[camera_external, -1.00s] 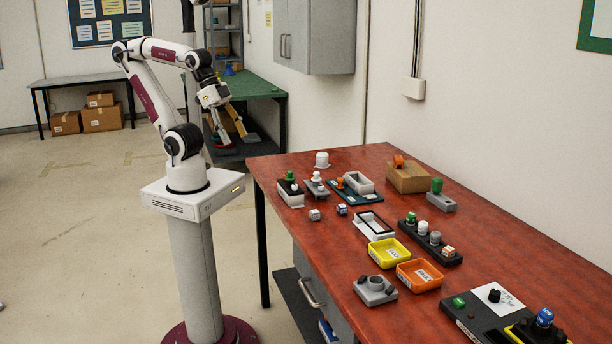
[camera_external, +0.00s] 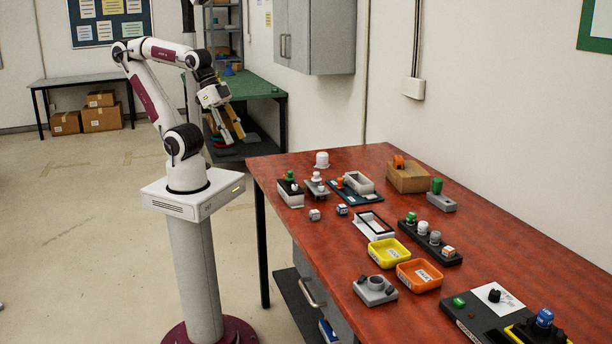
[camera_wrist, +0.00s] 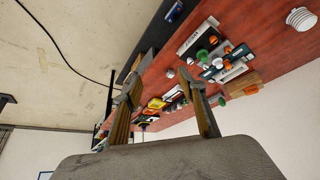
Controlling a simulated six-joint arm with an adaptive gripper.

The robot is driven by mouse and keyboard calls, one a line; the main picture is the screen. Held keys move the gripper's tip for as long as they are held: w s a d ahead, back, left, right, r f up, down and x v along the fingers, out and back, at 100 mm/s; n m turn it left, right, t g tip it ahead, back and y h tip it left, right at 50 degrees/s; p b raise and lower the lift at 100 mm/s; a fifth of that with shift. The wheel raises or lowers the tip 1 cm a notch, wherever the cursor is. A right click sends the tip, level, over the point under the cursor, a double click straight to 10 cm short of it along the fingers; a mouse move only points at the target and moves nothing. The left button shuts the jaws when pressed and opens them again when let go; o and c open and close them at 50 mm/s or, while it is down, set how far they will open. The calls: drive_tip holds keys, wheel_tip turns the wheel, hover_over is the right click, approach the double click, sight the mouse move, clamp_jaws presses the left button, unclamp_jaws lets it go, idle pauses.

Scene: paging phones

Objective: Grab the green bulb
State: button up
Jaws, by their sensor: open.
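Several green-topped pieces are on the red table. A taller green piece (camera_external: 437,186) stands on a grey block at the right. A small green one (camera_external: 411,217) is on the black strip. I cannot tell for sure which is the green bulb. In the wrist view, green tops show at one spot (camera_wrist: 202,55) and another (camera_wrist: 222,101). My gripper (camera_external: 232,130) is open and empty, in the air left of the table; its two fingers also show in the wrist view (camera_wrist: 164,91).
A white bulb (camera_external: 322,160) stands at the table's far left corner. Yellow (camera_external: 373,256) and orange (camera_external: 399,279) trays sit mid-table. A cardboard box (camera_external: 408,180) is near the wall. A grey cabinet (camera_external: 318,35) hangs on the wall behind. The space between my gripper and the table looks clear.

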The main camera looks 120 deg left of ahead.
drive_tip(key=w+d+r+n+t, duration=0.1)
drive_tip(key=w+d+t, duration=0.1)
drive_tip(key=w, duration=1)
drive_tip(key=w+d+r+t+h, duration=0.1)
drive_tip(key=w+d+t, duration=0.1)
drive_tip(key=w, duration=1)
drive_tip(key=w+d+r+n+t, duration=0.1)
drive_tip(key=w+d+r+t, duration=0.15)
drive_tip(key=w, duration=1.05)
drive_tip(key=w+a+f+n+y, duration=0.3)
drive_tip(key=w+a+f+y, duration=0.1)
drive_tip(key=w+f, duration=0.7)
drive_tip(key=w+a+f+y, duration=0.1)
drive_tip(key=f, duration=0.3)
drive_tip(key=w+a+f+n+g+y, duration=0.1)
drive_tip(key=a+f+y, duration=0.1)
drive_tip(key=f, duration=0.1)
drive_tip(key=w+a+f+n+y, duration=0.1)
drive_tip(key=a+f, duration=0.1)
drive_tip(key=f, duration=0.2)
drive_tip(key=shift+w+a+f+y, duration=0.15)
drive_tip(key=shift+w+f+y, duration=0.15)
drive_tip(key=shift+w+y, duration=0.1)
drive_tip(key=shift+s+a+f, duration=0.1)
drive_tip(key=shift+a+f, duration=0.05)
drive_tip(key=shift+f, duration=0.2)
